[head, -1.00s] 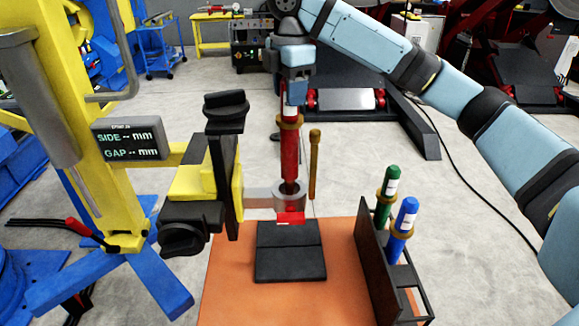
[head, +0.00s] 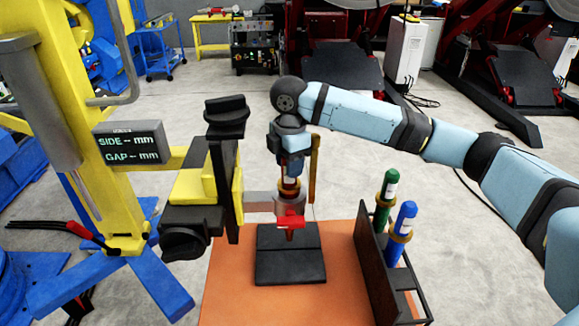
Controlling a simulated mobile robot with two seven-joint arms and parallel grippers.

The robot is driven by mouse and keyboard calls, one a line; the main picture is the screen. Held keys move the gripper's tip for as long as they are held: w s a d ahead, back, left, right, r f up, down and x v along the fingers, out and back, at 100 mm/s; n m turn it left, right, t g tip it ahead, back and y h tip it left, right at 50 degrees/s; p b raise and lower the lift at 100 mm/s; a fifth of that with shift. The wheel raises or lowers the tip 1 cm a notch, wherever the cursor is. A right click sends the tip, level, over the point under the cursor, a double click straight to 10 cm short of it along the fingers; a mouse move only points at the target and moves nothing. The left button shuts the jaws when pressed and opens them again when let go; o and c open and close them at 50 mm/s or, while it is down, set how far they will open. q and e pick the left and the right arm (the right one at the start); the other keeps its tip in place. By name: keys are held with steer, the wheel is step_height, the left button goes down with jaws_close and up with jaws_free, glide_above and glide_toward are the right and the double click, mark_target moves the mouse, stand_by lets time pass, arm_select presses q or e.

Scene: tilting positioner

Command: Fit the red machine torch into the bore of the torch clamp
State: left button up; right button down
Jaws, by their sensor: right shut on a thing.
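The red machine torch (head: 290,184) stands upright in the torch clamp (head: 279,203). Its collar shows just above the clamp ring, and the ring hides much of its body. A small dark red piece, perhaps its lower end, shows below the ring. A bright red lever (head: 291,222) sits at the front of the clamp. My right gripper (head: 292,166) points down and is shut on the torch's upper end, close above the clamp. Its fingers are partly hidden. My left gripper is not in view.
Two dark plates (head: 290,268) lie on the orange table (head: 225,290) below the clamp. A dark rack (head: 373,270) at right holds a green torch (head: 386,190) and a blue torch (head: 402,225). The yellow positioner (head: 75,120) has a display (head: 129,147) reading "SIDE -- mm, GAP -- mm".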

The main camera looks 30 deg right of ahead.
steer(key=shift+f, duration=0.75)
steer(key=c, duration=0.7)
jaws_free()
steer(key=shift+f, duration=0.15)
steer(key=shift+o, duration=0.2)
step_height(320, 180, up, 12)
steer(key=shift+f+b, duration=0.25)
steer(key=shift+b, duration=0.55)
steer(key=shift+r, duration=0.4)
